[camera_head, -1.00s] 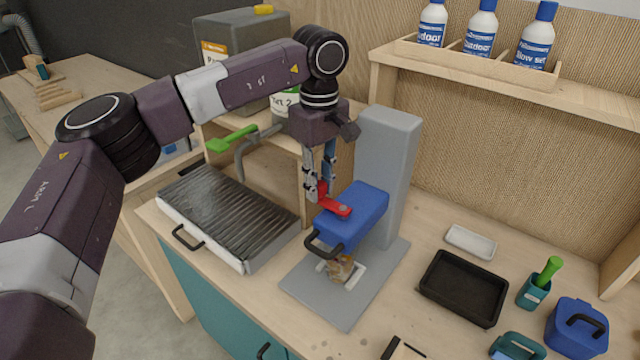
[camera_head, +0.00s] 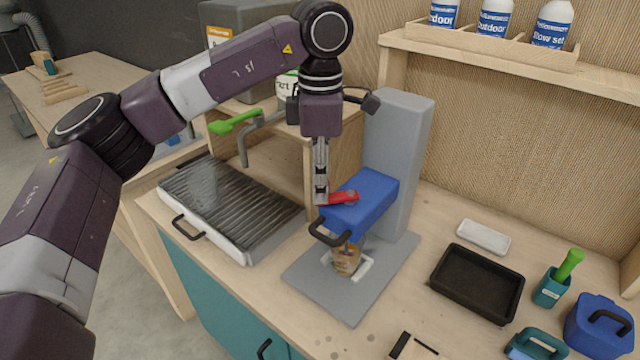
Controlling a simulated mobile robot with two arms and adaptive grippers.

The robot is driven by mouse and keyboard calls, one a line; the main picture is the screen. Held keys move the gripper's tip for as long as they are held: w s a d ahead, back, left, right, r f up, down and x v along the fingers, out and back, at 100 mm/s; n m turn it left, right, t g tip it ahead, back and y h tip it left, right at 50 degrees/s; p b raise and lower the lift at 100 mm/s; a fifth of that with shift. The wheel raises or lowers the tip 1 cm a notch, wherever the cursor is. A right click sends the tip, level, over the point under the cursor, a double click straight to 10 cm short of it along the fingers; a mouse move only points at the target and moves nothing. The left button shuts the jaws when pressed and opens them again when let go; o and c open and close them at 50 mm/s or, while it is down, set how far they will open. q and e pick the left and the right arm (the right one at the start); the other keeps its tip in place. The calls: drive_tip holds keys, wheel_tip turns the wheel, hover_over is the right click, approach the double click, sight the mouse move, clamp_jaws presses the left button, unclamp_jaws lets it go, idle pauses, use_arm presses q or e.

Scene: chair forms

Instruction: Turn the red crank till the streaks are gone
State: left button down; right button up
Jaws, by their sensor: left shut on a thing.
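The red crank (camera_head: 343,197) sits on top of the blue head (camera_head: 368,203) of a grey mixing stand (camera_head: 398,150). My left gripper (camera_head: 321,200) points down and is shut on the crank's outer end, at the left of the blue head. A small container (camera_head: 347,258) with tan and brown contents stands under the head on the grey base plate (camera_head: 330,295). The head hides its upper part, and I cannot clearly tell whether streaks show in it. My right gripper is not in view.
A ribbed drain tray (camera_head: 225,205) lies left of the stand, with a green-handled tap (camera_head: 236,122) behind it. A black tray (camera_head: 477,283), a white dish (camera_head: 484,237) and teal and blue containers (camera_head: 598,325) stand to the right. Bottles (camera_head: 494,18) line the shelf.

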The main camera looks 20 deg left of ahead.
use_arm(q)
drive_tip(key=shift+s+d+n+b, duration=0.45)
drive_tip(key=shift+d+n+b, duration=0.15)
drive_tip(key=shift+n, duration=1)
drive_tip(key=shift+s+d+n+b, duration=0.5)
drive_tip(key=shift+d+n, duration=0.2)
drive_tip(key=shift+n, duration=0.9)
drive_tip(key=shift+s+d+n+b, duration=0.4)
drive_tip(key=shift+d+n+b, duration=0.25)
drive_tip(key=shift+n, duration=0.95)
drive_tip(key=c, duration=1.7)
unclamp_jaws()
drive_tip(key=shift+c, duration=0.2)
wheel_tip(320, 180, up, 12)
